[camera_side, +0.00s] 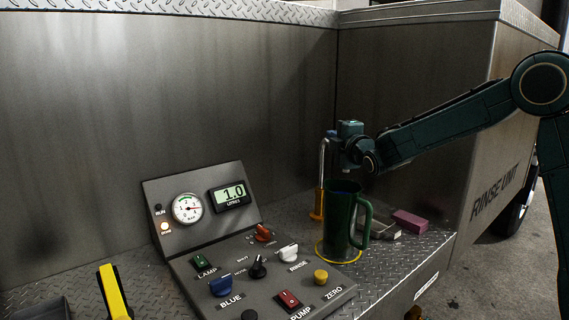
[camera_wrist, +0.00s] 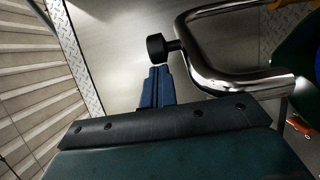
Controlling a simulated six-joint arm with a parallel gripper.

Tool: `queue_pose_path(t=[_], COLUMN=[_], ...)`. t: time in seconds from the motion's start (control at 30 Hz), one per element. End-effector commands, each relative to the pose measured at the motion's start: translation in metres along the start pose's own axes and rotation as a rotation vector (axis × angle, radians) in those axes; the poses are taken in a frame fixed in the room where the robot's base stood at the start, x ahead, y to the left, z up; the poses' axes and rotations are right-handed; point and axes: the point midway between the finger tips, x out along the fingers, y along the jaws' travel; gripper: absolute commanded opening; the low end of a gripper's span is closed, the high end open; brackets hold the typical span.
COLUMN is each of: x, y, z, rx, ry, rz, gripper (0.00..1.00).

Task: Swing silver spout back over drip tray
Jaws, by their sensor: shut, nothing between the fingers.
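The silver spout (camera_side: 322,163) rises from an orange-yellow sleeve (camera_side: 317,204) behind the green jug (camera_side: 341,222). In the wrist view the spout (camera_wrist: 235,76) is a bent chrome pipe with a black knob (camera_wrist: 157,47) on a short stem. My gripper (camera_side: 331,134) is beside the top of the spout, above the jug. Its blue fingers (camera_wrist: 158,72) are shut and empty, with their tips close to the knob; I cannot tell whether they touch. The jug stands upright inside a yellow ring (camera_side: 356,258). I cannot clearly make out the drip tray.
A control panel (camera_side: 262,268) with switches and a display reading 1.0 litres stands left of the jug. A pink block (camera_side: 409,221) and a grey metal piece (camera_side: 383,230) lie to its right. A yellow-and-black handle (camera_side: 113,291) stands at front left. Steel walls close the back.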

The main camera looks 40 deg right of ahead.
Motion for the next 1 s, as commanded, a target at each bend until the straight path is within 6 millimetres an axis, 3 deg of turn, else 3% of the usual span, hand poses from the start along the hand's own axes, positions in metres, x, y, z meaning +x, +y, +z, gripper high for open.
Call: queue_pose_path(t=[1.0], x=[-0.004], y=[0.0], z=[0.039], rx=[0.001], ry=[0.236], rz=[0.0], gripper=[0.0])
